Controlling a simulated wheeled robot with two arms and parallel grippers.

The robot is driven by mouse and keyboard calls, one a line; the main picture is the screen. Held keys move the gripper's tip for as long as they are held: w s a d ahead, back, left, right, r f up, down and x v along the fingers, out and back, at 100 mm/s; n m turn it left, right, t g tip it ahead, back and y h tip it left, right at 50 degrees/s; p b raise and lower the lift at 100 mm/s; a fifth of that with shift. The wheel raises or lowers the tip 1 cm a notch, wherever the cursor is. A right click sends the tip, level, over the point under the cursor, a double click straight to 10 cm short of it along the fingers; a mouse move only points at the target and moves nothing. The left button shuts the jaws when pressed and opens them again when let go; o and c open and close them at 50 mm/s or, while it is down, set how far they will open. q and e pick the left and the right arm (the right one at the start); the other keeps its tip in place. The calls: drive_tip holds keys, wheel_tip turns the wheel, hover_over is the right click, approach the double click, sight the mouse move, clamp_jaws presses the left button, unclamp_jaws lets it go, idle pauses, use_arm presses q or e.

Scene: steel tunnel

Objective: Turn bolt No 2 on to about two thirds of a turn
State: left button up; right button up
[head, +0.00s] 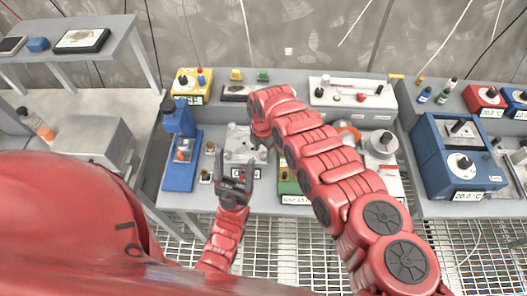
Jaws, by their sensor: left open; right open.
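A light grey block (235,139) stands on the bench in the middle of the head view, with small dark spots on top that look like bolt heads. They are too small to read numbers, so I cannot tell which is bolt No 2. A label lies at the block's front edge, partly behind my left gripper. My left gripper (235,166) is open and empty, its two fingers pointing up the picture just in front of the block. My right arm comes in from the right and its far end bends down over the block's back right side. Its gripper is hidden behind the arm.
A blue press-like stand (180,145) is left of the block. A green box (288,188) is to its right, partly behind my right arm. A yellow box (187,85) and a white panel (350,92) stand at the back. A blue unit (455,150) is at far right.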

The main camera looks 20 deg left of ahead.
drive_tip(key=shift+d+f, duration=0.1)
drive_tip(key=shift+f, duration=0.35)
clamp_jaws()
